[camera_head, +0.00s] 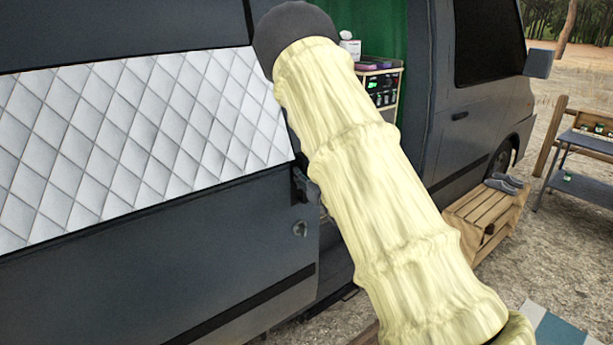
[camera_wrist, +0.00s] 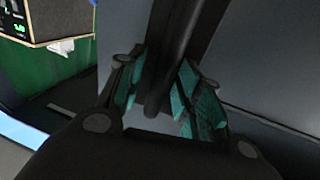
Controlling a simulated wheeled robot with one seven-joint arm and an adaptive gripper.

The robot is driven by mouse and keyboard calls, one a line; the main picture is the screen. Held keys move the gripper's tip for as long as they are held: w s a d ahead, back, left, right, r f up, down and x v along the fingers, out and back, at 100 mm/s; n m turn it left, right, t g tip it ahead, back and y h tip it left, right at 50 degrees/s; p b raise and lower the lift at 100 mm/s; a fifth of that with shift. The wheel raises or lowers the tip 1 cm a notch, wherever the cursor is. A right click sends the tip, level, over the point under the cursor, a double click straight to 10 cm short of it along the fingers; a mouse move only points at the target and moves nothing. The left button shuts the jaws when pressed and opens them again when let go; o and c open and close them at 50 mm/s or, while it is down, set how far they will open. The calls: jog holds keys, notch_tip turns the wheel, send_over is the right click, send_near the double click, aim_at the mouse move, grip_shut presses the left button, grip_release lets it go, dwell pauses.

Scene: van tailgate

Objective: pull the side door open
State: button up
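The dark grey side door (camera_head: 170,275) carries a white quilted panel (camera_head: 140,140) and fills the left of the head view. Its right edge stands apart from the front part of the van, and the interior shows in the opening. A black handle fitting (camera_head: 300,186) sits by that edge, partly hidden by my cream-covered arm. My gripper is hidden in the head view. In the wrist view, my gripper (camera_wrist: 160,90) has its teal pads on both sides of the dark handle bar (camera_wrist: 178,40). The pads appear close against it.
Inside the opening is a shelf unit (camera_head: 380,85) before a green wall. A wooden crate step (camera_head: 485,215) with shoes stands below the opening at right. The front door (camera_head: 470,100) is closed. A bench and table (camera_head: 585,145) stand at far right on gravel.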

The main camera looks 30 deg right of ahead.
aim_at(273, 179)
grip_shut()
jog(key=a+b, duration=0.1)
jog(key=a, duration=0.1)
jog(key=a+f+b, duration=0.1)
jog(key=a, duration=0.1)
jog(key=shift+s+a, duration=0.1)
jog(key=shift+s, duration=0.05)
jog(key=a, duration=0.5)
jog(key=a+r+b, duration=0.1)
jog(key=a, duration=0.1)
jog(key=shift+s+a, duration=0.3)
jog(key=shift+a, duration=0.1)
jog(key=shift+w+a+r, duration=0.1)
jog(key=shift+a+r, duration=0.05)
jog(key=shift+r, duration=0.1)
jog(key=shift+d, duration=0.4)
jog(key=shift+c, duration=0.6)
grip_release()
jog(key=shift+d, duration=0.45)
jog(key=o, duration=0.4)
jog(key=shift+d+f, duration=0.3)
jog(key=shift+d, duration=0.05)
jog(key=shift+a+r, duration=0.15)
jog(key=shift+a, duration=0.1)
jog(key=shift+s, duration=0.6)
jog(key=s, duration=0.7)
jog(key=s+a, duration=0.1)
jog(key=s, duration=0.3)
jog(key=shift+a, duration=0.1)
jog(key=shift+w, duration=0.1)
